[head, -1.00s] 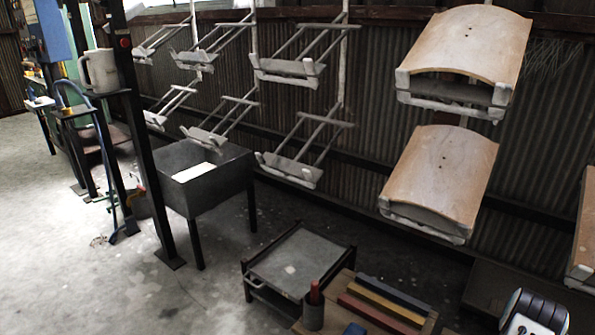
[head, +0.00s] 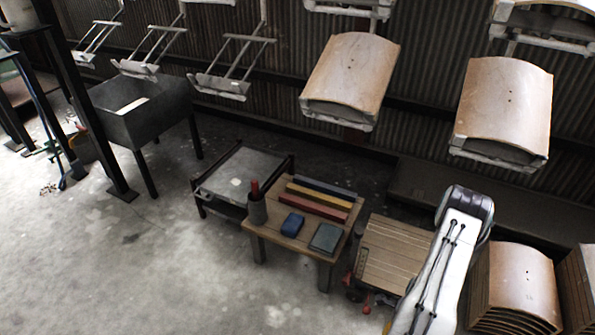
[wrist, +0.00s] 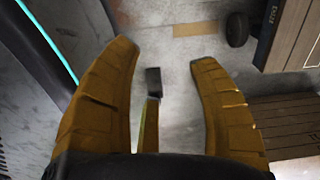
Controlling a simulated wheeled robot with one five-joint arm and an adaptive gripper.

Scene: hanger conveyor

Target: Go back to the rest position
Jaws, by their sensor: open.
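My gripper (wrist: 160,65) shows in the wrist view, with two thick yellow-brown ribbed fingers spread wide apart. Nothing is gripped between them. A thin yellowish piece with a dark block at its end shows in the gap; I cannot tell whether it belongs to the gripper. Below the gap is grey floor (wrist: 185,95). In the head view my white arm with black cables rises at the lower right, and the gripper itself is out of that picture.
Curved wooden panels (head: 350,75) hang on the conveyor. More are stacked (head: 515,285) right of my arm. A low wooden table (head: 262,230) holds coloured bars and blocks. A slatted wooden top (head: 395,255) stands beside it. Open floor (head: 150,270) lies at left.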

